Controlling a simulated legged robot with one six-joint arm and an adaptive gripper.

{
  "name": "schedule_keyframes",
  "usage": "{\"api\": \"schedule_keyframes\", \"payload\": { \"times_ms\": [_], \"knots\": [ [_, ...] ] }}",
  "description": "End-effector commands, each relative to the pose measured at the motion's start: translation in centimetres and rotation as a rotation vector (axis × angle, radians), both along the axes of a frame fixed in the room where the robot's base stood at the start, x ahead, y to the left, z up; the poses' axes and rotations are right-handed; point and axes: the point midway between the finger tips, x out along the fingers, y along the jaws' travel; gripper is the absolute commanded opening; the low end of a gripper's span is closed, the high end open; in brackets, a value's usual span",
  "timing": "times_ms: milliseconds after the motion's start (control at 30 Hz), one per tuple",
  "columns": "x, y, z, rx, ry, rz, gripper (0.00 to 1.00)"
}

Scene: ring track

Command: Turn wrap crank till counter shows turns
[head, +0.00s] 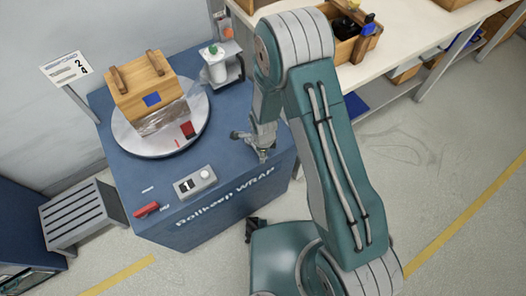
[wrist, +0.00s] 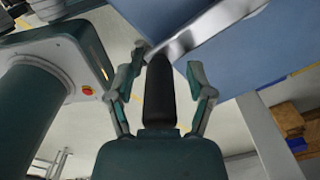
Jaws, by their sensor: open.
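The blue wrap machine (head: 235,165) carries a round turntable (head: 140,148) with a wooden box (head: 148,85) on it, its lower part in clear film. My gripper (head: 262,148) is at the machine's right side. In the wrist view, my gripper (wrist: 165,62) is open, with the black crank handle (wrist: 159,95) between its fingers. The fingers stand apart from the handle. A silver crank arm (wrist: 205,32) runs up right from the handle. The crank is hidden in the head view.
A control box with a white knob (head: 205,174) and a red lever (head: 146,210) are on the machine's front. A workbench with a wooden crate (head: 357,45) is at the right. A grey slatted step (head: 78,214) stands left; floor at right is clear.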

Motion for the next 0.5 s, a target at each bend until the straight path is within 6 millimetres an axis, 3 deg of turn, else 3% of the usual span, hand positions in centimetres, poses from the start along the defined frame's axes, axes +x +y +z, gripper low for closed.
{"api": "schedule_keyframes", "payload": {
  "times_ms": [233, 500],
  "knots": [
    [0.1, 0.1, 1.5, 0.001, -0.003, 0.0, 0.68],
    [0.1, 0.1, 6.4, 0.002, -0.004, 0.0, 0.68]
  ]
}}
